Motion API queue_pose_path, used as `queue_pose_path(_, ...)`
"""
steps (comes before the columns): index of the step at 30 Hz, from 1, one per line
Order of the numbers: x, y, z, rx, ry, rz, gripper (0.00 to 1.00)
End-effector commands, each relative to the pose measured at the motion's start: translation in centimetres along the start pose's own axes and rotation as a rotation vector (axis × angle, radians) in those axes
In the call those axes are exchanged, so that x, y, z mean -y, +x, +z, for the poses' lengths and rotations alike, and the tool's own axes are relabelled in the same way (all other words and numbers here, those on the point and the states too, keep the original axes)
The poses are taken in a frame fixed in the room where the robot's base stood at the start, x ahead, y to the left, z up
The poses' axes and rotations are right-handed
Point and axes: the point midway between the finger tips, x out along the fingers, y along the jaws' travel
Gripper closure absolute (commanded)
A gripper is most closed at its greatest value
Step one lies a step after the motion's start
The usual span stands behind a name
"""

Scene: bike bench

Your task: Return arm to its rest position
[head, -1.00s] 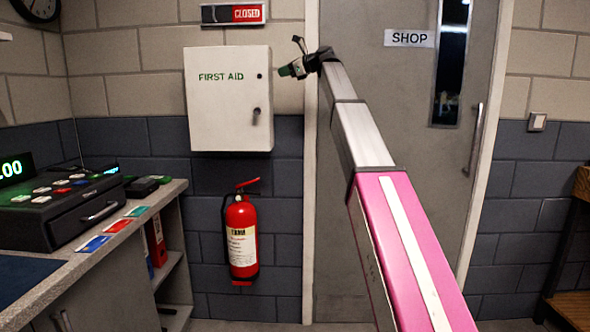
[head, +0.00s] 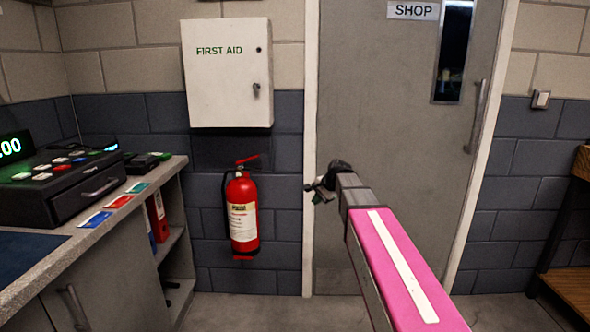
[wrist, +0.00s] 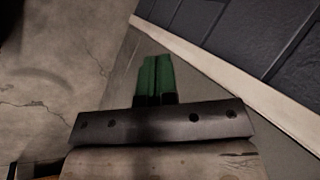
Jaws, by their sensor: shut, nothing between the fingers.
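My gripper (head: 318,191) is at the end of my extended pink and grey arm, in front of the grey shop door (head: 400,140) in the head view. It is small and partly hidden by the wrist there. In the wrist view its two green fingers (wrist: 155,78) lie side by side, touching, with nothing between them. The wrist view looks past them at the floor and the foot of the wall.
A counter (head: 120,215) with a cash register (head: 60,185) stands at the left. A fire extinguisher (head: 242,212) hangs below a first aid cabinet (head: 228,75) left of the gripper. A wooden shelf unit (head: 575,255) is at the right edge. Bare floor shows between.

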Motion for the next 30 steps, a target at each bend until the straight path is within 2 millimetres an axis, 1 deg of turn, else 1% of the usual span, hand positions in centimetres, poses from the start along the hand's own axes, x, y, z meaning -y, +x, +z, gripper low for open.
queue_pose_path(1, -3.4, 1.1, 0.9, -0.007, -0.048, 0.042, 1.00)
queue_pose_path(2, -4.9, 1.6, 1.1, -0.012, -0.081, 0.066, 1.00)
queue_pose_path(3, -7.0, 2.4, 1.5, -0.015, -0.124, 0.098, 1.00)
queue_pose_path(5, -10.0, 3.4, 2.1, -0.019, -0.191, 0.147, 1.00)
queue_pose_path(6, -12.0, 3.9, 2.5, -0.018, -0.236, 0.179, 1.00)
queue_pose_path(8, -15.0, 4.7, 3.3, -0.015, -0.304, 0.229, 1.00)
queue_pose_path(9, -17.0, 5.1, 3.8, -0.010, -0.349, 0.262, 1.00)
queue_pose_path(11, -19.9, 5.7, 4.6, 0.000, -0.419, 0.311, 1.00)
queue_pose_path(12, -21.9, 6.0, 5.2, 0.009, -0.465, 0.343, 1.00)
queue_pose_path(15, -26.3, 6.4, 6.6, 0.037, -0.575, 0.419, 1.00)
queue_pose_path(18, -29.7, 6.6, 7.8, 0.068, -0.667, 0.479, 1.00)
queue_pose_path(21, -32.1, 6.6, 8.5, 0.093, -0.735, 0.522, 1.00)
queue_pose_path(24, -33.3, 6.7, 8.9, 0.109, -0.773, 0.545, 1.00)
queue_pose_path(30, -33.7, 6.7, 9.0, 0.113, -0.786, 0.553, 1.00)
